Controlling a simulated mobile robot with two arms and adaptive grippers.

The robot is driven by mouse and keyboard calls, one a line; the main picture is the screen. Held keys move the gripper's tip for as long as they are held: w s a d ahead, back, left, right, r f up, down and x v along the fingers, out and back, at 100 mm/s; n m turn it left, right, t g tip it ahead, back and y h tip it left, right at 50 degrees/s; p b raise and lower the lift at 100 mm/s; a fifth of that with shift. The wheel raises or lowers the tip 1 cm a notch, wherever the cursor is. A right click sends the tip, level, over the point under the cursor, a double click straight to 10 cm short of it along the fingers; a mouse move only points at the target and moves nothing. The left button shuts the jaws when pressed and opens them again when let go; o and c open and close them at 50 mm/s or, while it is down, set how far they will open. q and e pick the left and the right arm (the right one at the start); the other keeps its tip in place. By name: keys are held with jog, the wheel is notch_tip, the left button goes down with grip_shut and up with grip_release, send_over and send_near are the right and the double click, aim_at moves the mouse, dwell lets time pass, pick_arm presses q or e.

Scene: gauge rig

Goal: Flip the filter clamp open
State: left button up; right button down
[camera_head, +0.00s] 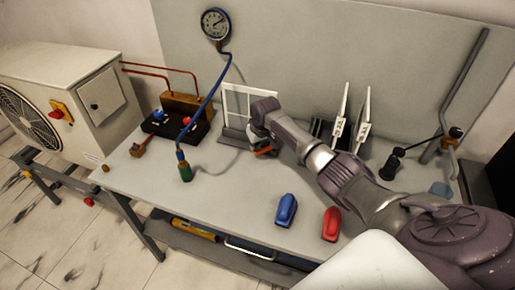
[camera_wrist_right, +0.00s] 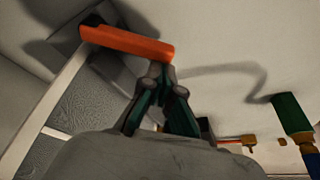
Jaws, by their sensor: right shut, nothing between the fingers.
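The filter clamp's orange lever (camera_head: 265,151) shows just below my right gripper in the head view. In the right wrist view the orange lever (camera_wrist_right: 128,42) lies across the upper left, over a dark grey base. A white-framed filter (camera_head: 226,100) stands upright behind it in the head view, and its pale frame (camera_wrist_right: 48,108) runs along the left of the wrist view. My right gripper (camera_wrist_right: 157,72) is shut and empty, its fingertips at the lever's lower right edge; I cannot tell whether they touch. The rest of the clamp is partly hidden. My left gripper is not in view.
A blue hose with a green end (camera_head: 185,172) stands left of the gripper. Blue (camera_head: 287,209) and red (camera_head: 332,223) handheld items lie near the table's front edge. Two white upright pieces (camera_head: 363,125) stand behind my right arm. The table's front left is clear.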

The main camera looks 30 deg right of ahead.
jog(key=shift+s+a+r+n+y+p, duration=0.15)
jog(key=shift+s+n+y+p, duration=0.4)
jog(key=shift+n, duration=0.45)
jog(key=shift+s+n, duration=0.4)
jog(key=shift+n, duration=0.1)
jog(key=shift+s+n+y+p, duration=0.25)
jog(key=shift+s+n+p, duration=0.15)
jog(key=shift+n, duration=0.4)
jog(key=shift+s+f+n, duration=0.2)
jog(key=shift+s+n, duration=0.25)
jog(key=shift+n, duration=0.25)
